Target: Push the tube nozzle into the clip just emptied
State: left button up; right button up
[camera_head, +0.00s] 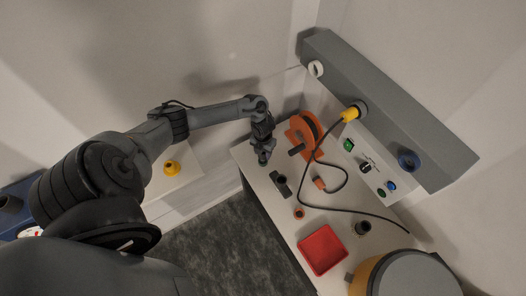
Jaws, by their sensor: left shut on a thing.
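My left gripper (263,157) points down over the far left end of the white bench. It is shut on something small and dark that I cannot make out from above. A dark tube or cable (345,210) runs across the bench, with an orange end piece (319,184) lying on the bench top. A yellow fitting (350,114) sits at a round port on the grey wall rail. A dark clip-like holder (281,184) stands on the bench just right of and below the gripper, apart from it. I cannot tell which piece is the nozzle. My right gripper is out of view.
A control box (365,160) with buttons is behind the bench. A red tray (322,232), a small orange ring (299,213), a dark cup (363,228) and a yellow-grey drum (410,275) occupy the near end.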

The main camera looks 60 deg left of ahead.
pick_arm(q)
jog(key=shift+f+b, duration=0.35)
jog(key=shift+f, duration=0.15)
jog(key=o, duration=1.2)
jog(key=shift+o, duration=0.2)
jog(key=shift+r, duration=0.1)
jog(key=shift+r, duration=0.5)
notch_tip(320, 180, up, 10)
jog(key=p, duration=0.1)
jog(key=shift+f, duration=0.15)
